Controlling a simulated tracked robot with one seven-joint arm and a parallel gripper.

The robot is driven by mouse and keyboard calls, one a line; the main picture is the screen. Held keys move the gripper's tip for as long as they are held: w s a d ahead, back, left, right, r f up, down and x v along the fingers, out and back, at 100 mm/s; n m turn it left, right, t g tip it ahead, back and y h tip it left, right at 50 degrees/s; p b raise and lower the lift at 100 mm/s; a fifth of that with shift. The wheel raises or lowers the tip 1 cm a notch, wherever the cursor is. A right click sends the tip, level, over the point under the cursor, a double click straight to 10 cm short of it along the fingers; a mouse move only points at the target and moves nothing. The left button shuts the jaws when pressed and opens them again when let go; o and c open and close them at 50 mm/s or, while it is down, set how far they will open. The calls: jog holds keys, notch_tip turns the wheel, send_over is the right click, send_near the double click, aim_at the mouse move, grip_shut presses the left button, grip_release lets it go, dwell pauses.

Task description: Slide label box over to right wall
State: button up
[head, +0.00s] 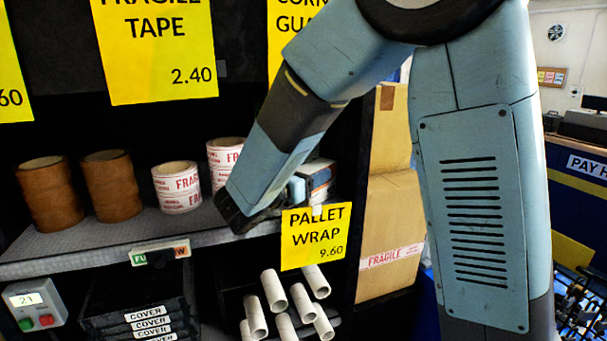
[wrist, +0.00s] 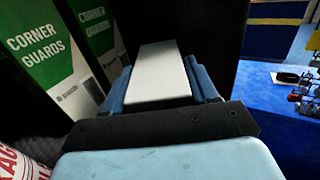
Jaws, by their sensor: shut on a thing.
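The label box shows in the wrist view as a pale, plain-topped block (wrist: 160,72) between the blue fingers of my gripper (wrist: 162,88). In the head view my gripper (head: 306,190) reaches onto the shelf at its right end, shut on the box (head: 320,172), which is mostly hidden by the fingers and arm. The dark right wall of the shelf (head: 349,140) stands just right of the gripper. It also shows in the wrist view (wrist: 218,45). I cannot tell whether box or finger touches it.
Red-and-white fragile tape rolls (head: 177,187) and brown tape rolls (head: 108,185) stand left on the shelf (head: 70,250). Green-and-white corner guards boxes (wrist: 45,55) stand left of the gripper. A yellow pallet wrap sign (head: 316,236) hangs at the shelf front, above several white tubes (head: 274,290).

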jog(key=shift+s+d, duration=0.15)
jog(key=shift+d, duration=0.05)
jog(key=o, duration=1.4)
jog(key=shift+o, duration=0.2)
jog(key=shift+a, duration=0.1)
jog(key=shift+s+a, duration=0.4)
jog(key=shift+s, duration=0.05)
jog(key=v, duration=1.2)
jog(key=shift+s+a, duration=0.15)
jog(key=shift+s, duration=0.1)
